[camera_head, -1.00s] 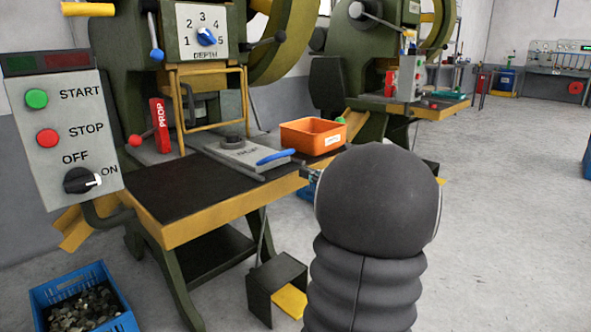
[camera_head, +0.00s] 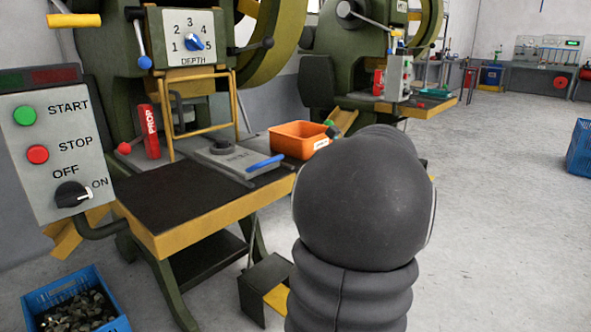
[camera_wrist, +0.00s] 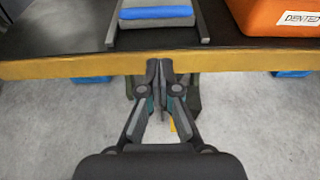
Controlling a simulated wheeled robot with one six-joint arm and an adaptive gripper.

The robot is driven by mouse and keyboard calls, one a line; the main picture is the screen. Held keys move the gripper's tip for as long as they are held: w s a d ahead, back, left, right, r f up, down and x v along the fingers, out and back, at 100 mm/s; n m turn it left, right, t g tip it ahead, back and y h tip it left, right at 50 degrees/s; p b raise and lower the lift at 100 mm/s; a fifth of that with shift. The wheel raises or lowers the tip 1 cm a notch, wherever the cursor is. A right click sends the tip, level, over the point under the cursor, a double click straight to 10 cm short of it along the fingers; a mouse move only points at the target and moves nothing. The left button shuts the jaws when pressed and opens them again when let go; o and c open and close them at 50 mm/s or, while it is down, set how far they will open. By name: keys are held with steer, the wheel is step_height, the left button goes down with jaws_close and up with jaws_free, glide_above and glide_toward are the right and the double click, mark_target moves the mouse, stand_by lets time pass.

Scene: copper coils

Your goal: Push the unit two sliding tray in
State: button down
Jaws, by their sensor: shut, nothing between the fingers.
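The grey sliding tray (camera_head: 232,158) lies on the dark top of the near green press's table, with a blue handle (camera_head: 265,162) on its front edge. In the wrist view, the tray's rail (camera_wrist: 203,20) and blue handle (camera_wrist: 157,13) show at the top, close to the table's yellow front edge. My gripper (camera_wrist: 165,66) is shut and empty. In the wrist picture its tips overlap the yellow edge, below and slightly right of the handle, apart from it. In the head view my own arm hides the gripper. No unit number is readable.
An orange bin (camera_head: 298,139) sits right of the tray. A red prop (camera_head: 150,132) stands at the table's back left. The control box (camera_head: 55,150) is at left, a blue crate of scrap (camera_head: 75,300) below it. A foot pedal (camera_head: 265,285) stands under the table.

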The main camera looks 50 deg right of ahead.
mark_target(265, 168)
steer(key=x, duration=0.7)
steer(key=r+x, duration=0.1)
steer(key=x, duration=0.3)
steer(key=shift+w+a+f, duration=0.1)
steer(key=shift+w, duration=0.7)
